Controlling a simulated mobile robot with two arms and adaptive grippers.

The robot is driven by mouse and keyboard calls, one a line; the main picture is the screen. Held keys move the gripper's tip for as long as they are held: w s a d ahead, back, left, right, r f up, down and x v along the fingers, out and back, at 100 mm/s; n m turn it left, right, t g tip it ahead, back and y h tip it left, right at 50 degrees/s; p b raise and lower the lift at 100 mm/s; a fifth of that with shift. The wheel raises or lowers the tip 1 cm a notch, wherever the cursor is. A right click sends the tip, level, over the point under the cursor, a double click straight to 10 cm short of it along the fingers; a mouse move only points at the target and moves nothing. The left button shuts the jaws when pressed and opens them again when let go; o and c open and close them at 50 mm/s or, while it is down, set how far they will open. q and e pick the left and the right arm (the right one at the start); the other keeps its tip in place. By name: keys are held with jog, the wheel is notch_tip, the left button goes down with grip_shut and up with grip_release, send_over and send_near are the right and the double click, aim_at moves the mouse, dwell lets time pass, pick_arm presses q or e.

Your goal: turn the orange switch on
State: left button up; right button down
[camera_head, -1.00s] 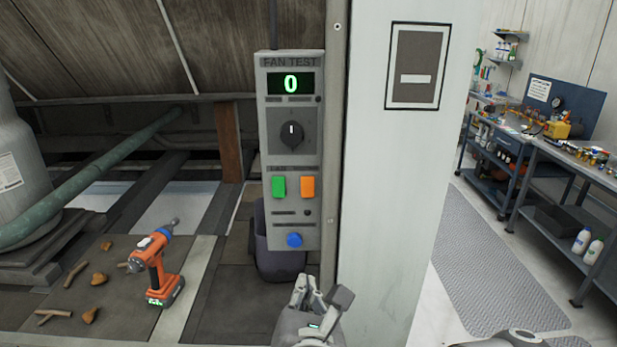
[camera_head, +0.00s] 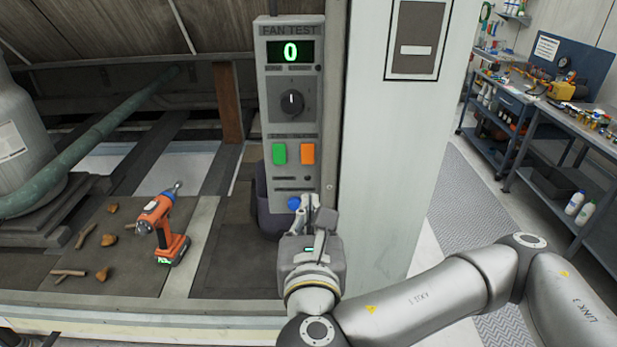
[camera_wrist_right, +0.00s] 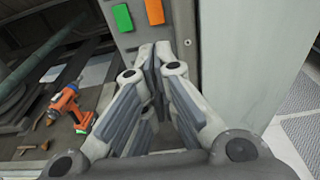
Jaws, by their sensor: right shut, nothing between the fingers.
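The orange switch (camera_head: 308,153) sits on the grey FAN TEST panel (camera_head: 259,108), to the right of a green switch (camera_head: 279,154). In the right wrist view the orange switch (camera_wrist_right: 155,11) shows at the top, just beyond the fingertips, with the green switch (camera_wrist_right: 122,17) to its left. The panel's display (camera_head: 290,52) reads 0. My right gripper (camera_head: 309,203) is shut and empty, below the orange switch and near the blue button (camera_head: 294,203). It looks apart from the orange switch. My left gripper is not in view.
A black dial (camera_head: 292,103) is above the switches. A pale pillar (camera_head: 390,170) stands right of the panel. An orange drill (camera_head: 163,228) and brown debris (camera_head: 107,239) lie at lower left. Workbenches (camera_head: 560,125) stand at far right.

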jog(key=shift+w+b, duration=1.05)
jog(key=shift+b, duration=3.05)
jog(key=p, duration=0.5)
send_near(309, 166)
jog(key=w, duration=0.5)
jog(key=shift+f, duration=0.1)
jog(key=shift+w+a+f, duration=0.1)
jog(key=shift+w+f, duration=0.1)
jog(key=shift+w, duration=0.3)
jog(key=shift+f, duration=0.1)
jog(key=shift+w+f+t+b, duration=0.25)
jog(key=shift+f+t+b, duration=0.1)
jog(key=shift+b, duration=0.6)
jog(key=shift+r+p, duration=0.35)
jog(key=shift+r, duration=0.05)
